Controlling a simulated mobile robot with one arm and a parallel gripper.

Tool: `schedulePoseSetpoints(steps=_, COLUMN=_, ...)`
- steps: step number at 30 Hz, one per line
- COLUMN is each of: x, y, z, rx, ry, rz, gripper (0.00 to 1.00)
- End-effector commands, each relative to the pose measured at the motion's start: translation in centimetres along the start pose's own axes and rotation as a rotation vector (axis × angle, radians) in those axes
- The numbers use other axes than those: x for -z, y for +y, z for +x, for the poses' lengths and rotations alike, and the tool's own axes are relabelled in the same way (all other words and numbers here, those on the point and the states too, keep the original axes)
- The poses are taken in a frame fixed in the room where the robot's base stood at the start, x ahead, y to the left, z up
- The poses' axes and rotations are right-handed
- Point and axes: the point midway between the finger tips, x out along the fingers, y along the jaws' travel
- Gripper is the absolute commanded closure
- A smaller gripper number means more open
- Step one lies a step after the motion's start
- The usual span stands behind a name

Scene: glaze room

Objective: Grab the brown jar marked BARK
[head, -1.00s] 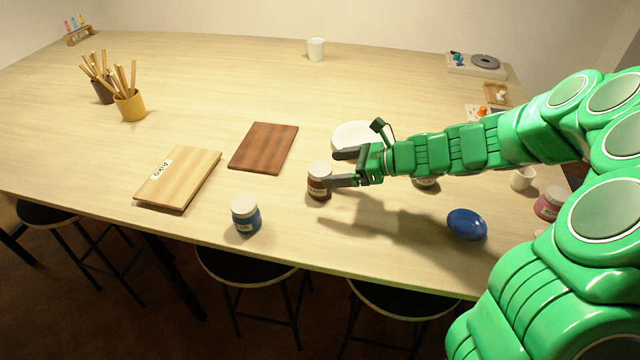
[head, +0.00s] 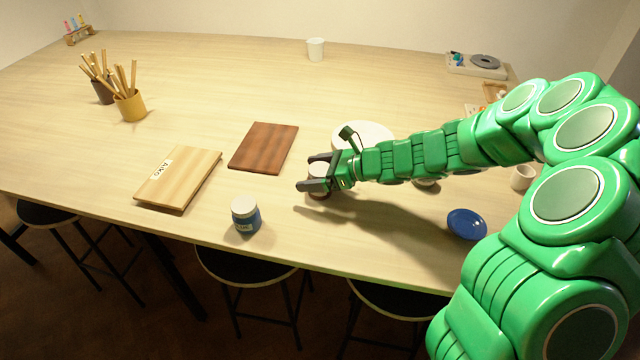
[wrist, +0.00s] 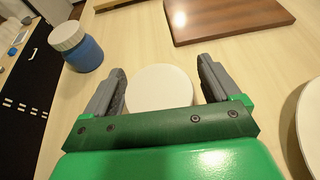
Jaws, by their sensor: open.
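The brown jar (head: 318,193) with a white lid stands on the table, mostly hidden behind my gripper in the head view; its label cannot be read now. In the wrist view its round white lid (wrist: 160,87) lies between the two fingers. My gripper (head: 311,174) is open, with one finger on each side of the jar near lid height. In the wrist view the gripper (wrist: 160,82) shows a gap beside the lid, clearest on the right; I cannot tell whether the left finger touches.
A blue jar (head: 246,216) stands left of my gripper near the front edge. A dark brown board (head: 264,148) and a pale board (head: 178,178) lie left. A white plate (head: 372,133) lies behind my arm. A blue dish (head: 466,223) is at right.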

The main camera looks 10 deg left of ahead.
Motion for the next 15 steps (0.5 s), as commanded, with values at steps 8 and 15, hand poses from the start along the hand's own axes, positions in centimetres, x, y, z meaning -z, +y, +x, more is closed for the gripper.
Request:
schedulePoseSetpoints(steps=8, x=-0.02, y=0.01, z=-0.03, rx=0.000, ry=0.000, rz=0.000, gripper=0.29)
schedulePoseSetpoints(steps=15, x=-0.03, y=0.02, z=-0.03, rx=0.000, ry=-0.001, rz=0.000, gripper=0.66)
